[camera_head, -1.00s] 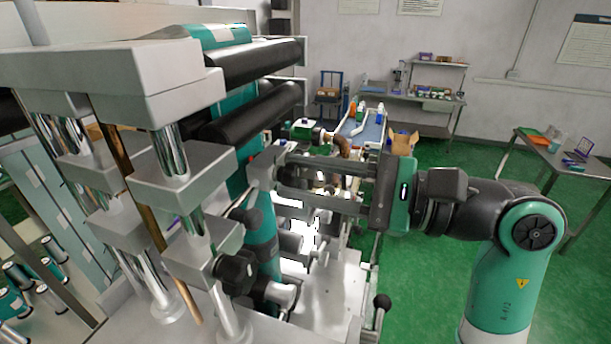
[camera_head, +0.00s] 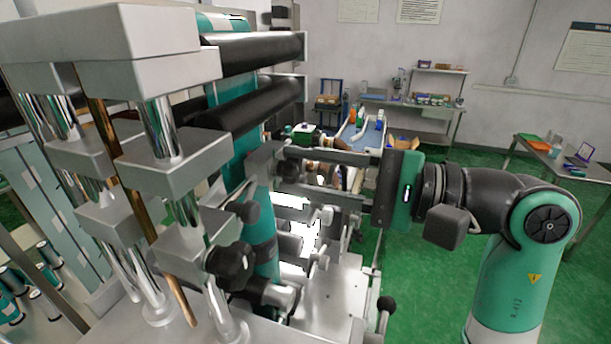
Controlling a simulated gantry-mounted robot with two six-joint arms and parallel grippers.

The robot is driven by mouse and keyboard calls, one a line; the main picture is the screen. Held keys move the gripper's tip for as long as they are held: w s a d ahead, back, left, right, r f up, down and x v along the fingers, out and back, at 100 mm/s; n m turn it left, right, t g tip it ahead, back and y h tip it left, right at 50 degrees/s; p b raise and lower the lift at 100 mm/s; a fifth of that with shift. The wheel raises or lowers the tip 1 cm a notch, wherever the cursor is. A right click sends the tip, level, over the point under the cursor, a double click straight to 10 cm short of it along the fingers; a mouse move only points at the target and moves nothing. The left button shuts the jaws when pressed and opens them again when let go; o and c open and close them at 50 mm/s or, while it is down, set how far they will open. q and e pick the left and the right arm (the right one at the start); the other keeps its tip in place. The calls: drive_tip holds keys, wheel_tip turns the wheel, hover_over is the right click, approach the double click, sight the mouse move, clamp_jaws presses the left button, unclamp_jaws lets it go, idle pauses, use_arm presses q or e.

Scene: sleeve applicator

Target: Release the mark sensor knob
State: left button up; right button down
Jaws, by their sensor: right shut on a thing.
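My right gripper (camera_head: 287,168) reaches in from the right, its long fingers pointing left into the machine. It is shut on a small dark knob (camera_head: 289,173) beside a grey block (camera_head: 262,160), which I take to be the mark sensor knob. The fingertips lie above and below the knob and partly hide it. The wrist is rolled, with its dark square block (camera_head: 447,226) low and facing me. My left gripper is not in view.
Black rollers (camera_head: 250,107) and a teal web (camera_head: 262,230) stand left of the fingers. Another black knob (camera_head: 231,262) and steel posts with grey blocks (camera_head: 170,165) are in front.

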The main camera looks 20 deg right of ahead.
drive_tip(key=shift+n, duration=0.6)
drive_tip(key=c, duration=0.5)
unclamp_jaws()
drive_tip(key=b+v, duration=0.2)
drive_tip(key=v, duration=0.9)
drive_tip(key=shift+s+d+r, duration=0.1)
drive_tip(key=shift+s+d, duration=0.1)
drive_tip(key=shift+d, duration=0.05)
